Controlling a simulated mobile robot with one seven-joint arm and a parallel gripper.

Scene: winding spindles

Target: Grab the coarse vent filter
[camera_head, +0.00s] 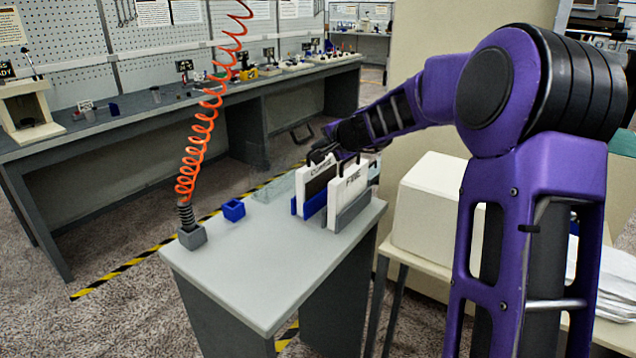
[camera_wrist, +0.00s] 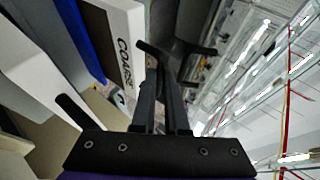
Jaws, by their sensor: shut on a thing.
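The coarse vent filter (camera_head: 312,177) is a white-framed panel marked COARSE with a dark face, standing upright at the blue rack (camera_head: 313,204) on the grey-white table. My gripper (camera_head: 326,149) reaches it from above and behind. In the wrist view the filter's white labelled edge (camera_wrist: 124,45) is at upper left, and my gripper (camera_wrist: 166,72) is shut on its black handle. I cannot tell whether the filter is raised at all. The fine vent filter (camera_head: 345,190), white and marked FINE, stands just to the right at a grey rack (camera_head: 355,208); its white panel (camera_wrist: 38,58) also shows in the wrist view.
A small blue open box (camera_head: 233,210) and a grey block (camera_head: 192,237) under an orange coiled hose (camera_head: 200,130) are on the left of the table (camera_head: 255,275). A white box (camera_head: 428,205) stands to the right. The front of the table is clear.

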